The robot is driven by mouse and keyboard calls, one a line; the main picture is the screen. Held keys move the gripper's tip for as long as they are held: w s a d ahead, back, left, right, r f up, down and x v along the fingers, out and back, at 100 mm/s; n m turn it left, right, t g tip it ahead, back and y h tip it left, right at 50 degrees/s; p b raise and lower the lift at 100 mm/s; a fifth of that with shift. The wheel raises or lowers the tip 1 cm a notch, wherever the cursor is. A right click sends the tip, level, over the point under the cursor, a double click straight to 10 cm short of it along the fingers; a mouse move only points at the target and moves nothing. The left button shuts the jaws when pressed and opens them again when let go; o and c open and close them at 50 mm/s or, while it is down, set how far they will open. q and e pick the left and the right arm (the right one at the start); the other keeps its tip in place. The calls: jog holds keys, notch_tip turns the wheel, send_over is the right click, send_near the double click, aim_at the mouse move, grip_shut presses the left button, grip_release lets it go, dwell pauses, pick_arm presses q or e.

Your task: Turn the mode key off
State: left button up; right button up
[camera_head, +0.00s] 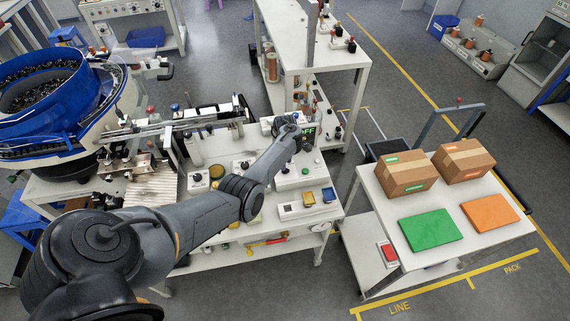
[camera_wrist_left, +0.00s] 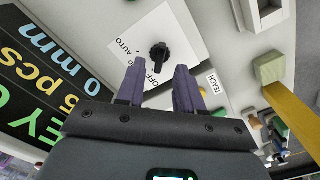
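The mode key (camera_wrist_left: 160,54) is a black knob on a white plate (camera_wrist_left: 180,32) in the left wrist view. The plate carries the words AUTO, OFF and TEACH; my fingers partly cover the lettering. My left gripper (camera_wrist_left: 158,70) is open, its two purple fingers apart. The key stands just beyond the fingertips, between their lines, and is not gripped. In the head view my left gripper (camera_head: 287,126) is over the back right of the workbench, and I cannot make out the key there. My right gripper is not in view.
A black display with coloured text (camera_wrist_left: 45,75) lies left of the key. A yellow-green block (camera_wrist_left: 269,68) is to the right. In the head view, the bench (camera_head: 325,205) holds several knobs and small boxes. A cart with cartons (camera_head: 405,172) stands to the right, with floor between.

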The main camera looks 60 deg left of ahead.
pick_arm(q)
notch_tip(320, 180, up, 8)
jog(key=p, duration=0.1)
jog(key=shift+f+p, duration=0.15)
jog(key=shift+p, duration=0.2)
